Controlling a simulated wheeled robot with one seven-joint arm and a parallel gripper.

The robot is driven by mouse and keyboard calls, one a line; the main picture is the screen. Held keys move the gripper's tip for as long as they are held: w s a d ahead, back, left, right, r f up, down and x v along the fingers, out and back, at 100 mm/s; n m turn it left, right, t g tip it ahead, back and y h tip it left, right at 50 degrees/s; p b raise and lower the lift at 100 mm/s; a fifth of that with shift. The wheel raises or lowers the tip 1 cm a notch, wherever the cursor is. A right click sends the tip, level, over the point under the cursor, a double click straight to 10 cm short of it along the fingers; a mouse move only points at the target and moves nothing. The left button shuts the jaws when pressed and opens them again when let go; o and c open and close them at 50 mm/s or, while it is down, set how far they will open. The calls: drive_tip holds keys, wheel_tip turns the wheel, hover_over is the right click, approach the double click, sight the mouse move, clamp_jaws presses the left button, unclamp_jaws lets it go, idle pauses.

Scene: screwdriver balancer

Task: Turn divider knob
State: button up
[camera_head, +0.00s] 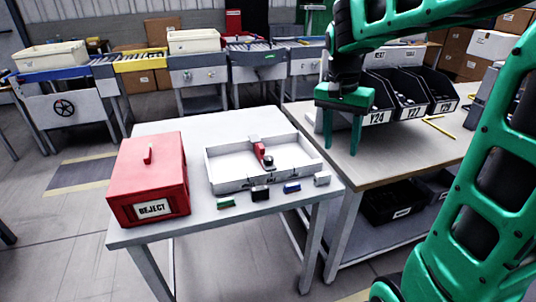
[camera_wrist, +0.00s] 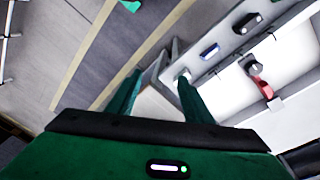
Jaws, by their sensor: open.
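A shallow white tray (camera_head: 212,172) sits on the left grey table. Inside it is a small red piece with a grey and dark knob-like part (camera_head: 262,154); I take this to be the divider knob. It also shows in the wrist view as a grey round part (camera_wrist: 256,68) above a red piece. My gripper (camera_head: 342,147) hangs fingers-down to the right of the tray, over the near left part of the right-hand bench. Its two green fingers (camera_wrist: 158,80) are apart with nothing between them. It is well clear of the knob.
A red REJECT box (camera_head: 148,180) stands left of the tray. Small green (camera_head: 226,202), black (camera_head: 260,193), blue (camera_head: 292,187) and grey (camera_head: 322,178) blocks lie along the tray's near side. Black labelled bins (camera_head: 408,110) and yellow pencils (camera_head: 438,128) are on the right bench.

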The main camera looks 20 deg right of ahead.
drive_tip(key=w+a+m, duration=0.2)
drive_tip(key=w+a, duration=0.3)
drive_tip(key=w, duration=0.4)
drive_tip(key=m+y, duration=0.1)
drive_tip(key=m, duration=0.1)
hover_over(269, 157)
wheel_tip(269, 157, down, 2)
wheel_tip(269, 157, down, 10)
drive_tip(key=shift+f, duration=0.25)
drive_tip(key=c, duration=1.1)
drive_tip(key=shift+o, duration=0.2)
